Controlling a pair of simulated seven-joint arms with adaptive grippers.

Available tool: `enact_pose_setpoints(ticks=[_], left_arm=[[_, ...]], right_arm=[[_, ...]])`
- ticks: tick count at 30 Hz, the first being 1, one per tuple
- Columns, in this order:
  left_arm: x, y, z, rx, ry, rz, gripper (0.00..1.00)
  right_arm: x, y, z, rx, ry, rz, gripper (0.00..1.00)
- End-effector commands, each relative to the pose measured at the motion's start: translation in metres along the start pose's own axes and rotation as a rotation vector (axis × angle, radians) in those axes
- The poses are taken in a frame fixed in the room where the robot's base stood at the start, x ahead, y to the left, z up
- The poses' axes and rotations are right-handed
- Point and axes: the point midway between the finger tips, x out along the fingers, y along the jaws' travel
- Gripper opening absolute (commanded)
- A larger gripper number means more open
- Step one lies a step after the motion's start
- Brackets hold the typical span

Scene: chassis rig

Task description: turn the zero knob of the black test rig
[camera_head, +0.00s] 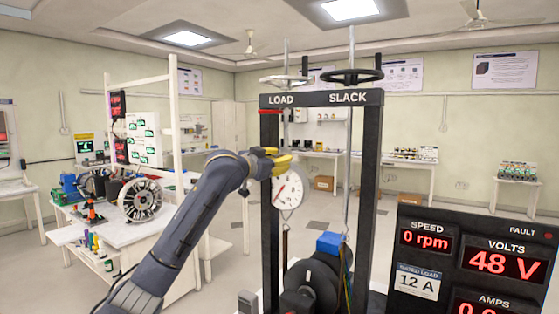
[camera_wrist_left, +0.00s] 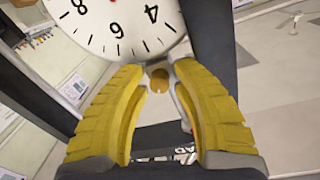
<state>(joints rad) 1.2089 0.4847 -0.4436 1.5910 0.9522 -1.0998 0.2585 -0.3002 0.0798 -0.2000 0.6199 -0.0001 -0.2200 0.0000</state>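The black test rig (camera_head: 367,170) stands in the middle of the head view, with LOAD and SLACK on its top bar. A white round dial (camera_head: 288,192) with a red needle hangs at its left post; its numbered face (camera_wrist_left: 110,22) fills the top of the left wrist view. A small round brass knob (camera_wrist_left: 159,79), apparently the zero knob, sits just below the dial's edge there. My left gripper (camera_head: 270,156) is at the dial's upper left. In the left wrist view its yellow fingers (camera_wrist_left: 160,72) are open on both sides of the knob, with narrow gaps showing. My right gripper is out of view.
Two handwheels, one white (camera_head: 286,80) and one black (camera_head: 351,76), top the rig. A black display panel (camera_head: 475,260) reading 0 rpm and 48 V stands at the right. A white bench (camera_head: 150,240) with motor parts is at the left.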

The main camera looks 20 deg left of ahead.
Motion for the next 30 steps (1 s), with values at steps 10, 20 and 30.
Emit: enact_pose_setpoints(ticks=[10, 20, 30], left_arm=[[-0.0002, -0.0003, 0.0000, 0.000, 0.000, 0.000, 0.00], [-0.0007, -0.0013, -0.0005, 0.062, -0.004, -0.001, 0.00], [-0.0003, -0.0005, -0.0006, 0.078, -0.004, 0.001, 0.12]], right_arm=[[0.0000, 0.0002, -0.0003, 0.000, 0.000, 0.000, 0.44], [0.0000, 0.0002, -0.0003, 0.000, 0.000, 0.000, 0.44], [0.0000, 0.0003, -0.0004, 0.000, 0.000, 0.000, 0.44]])
